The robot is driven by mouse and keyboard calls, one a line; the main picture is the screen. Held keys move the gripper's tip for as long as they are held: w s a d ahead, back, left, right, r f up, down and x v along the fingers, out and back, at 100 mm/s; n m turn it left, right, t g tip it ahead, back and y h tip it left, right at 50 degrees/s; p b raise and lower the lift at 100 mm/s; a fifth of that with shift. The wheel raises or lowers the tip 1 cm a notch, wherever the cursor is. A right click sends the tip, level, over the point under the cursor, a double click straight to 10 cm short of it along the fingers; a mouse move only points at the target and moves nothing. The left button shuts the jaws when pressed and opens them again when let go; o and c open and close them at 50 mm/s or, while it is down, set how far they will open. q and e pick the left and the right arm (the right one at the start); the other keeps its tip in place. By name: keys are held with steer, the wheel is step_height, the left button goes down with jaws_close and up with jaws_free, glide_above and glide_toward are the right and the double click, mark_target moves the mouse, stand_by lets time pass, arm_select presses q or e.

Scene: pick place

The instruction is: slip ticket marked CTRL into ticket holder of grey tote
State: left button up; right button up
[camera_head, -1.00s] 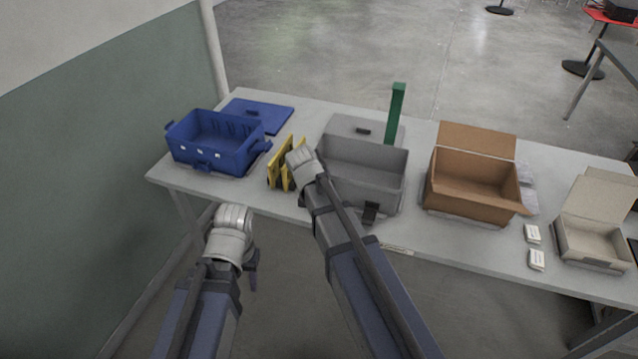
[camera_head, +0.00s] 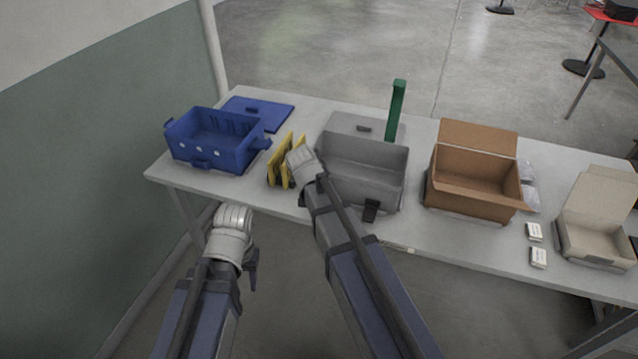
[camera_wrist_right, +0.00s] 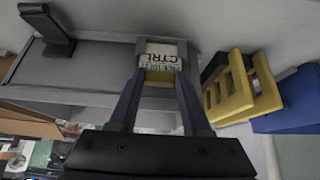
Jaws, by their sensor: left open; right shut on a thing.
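The ticket marked CTRL (camera_wrist_right: 162,62) is white with black print, upside down in the right wrist view. My right gripper (camera_wrist_right: 161,72) is shut on it; a yellow patch shows just below the print. In the head view my right wrist (camera_head: 300,160) is at the left end of the grey tote (camera_head: 362,184) and hides the fingertips and ticket. The tote is open on the table, with a black latch (camera_head: 370,210) in front. Its wall (camera_wrist_right: 100,72) shows beside the ticket; I cannot tell whether they touch. The ticket holder cannot be made out. My left gripper (camera_head: 252,272) is open, in front of the table.
A yellow rack (camera_wrist_right: 235,95) stands between the grey and blue totes. The blue tote (camera_head: 212,150) is at the left. A green post (camera_head: 396,110) rises behind the grey tote. A brown carton (camera_head: 470,190), small white boxes (camera_head: 538,258) and a beige box (camera_head: 592,235) are to the right.

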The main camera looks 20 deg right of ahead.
steer(key=o, duration=1.3)
steer(key=shift+c, duration=0.7)
steer(key=shift+r, duration=0.1)
step_height(320, 180, up, 8)
steer(key=p, duration=0.8)
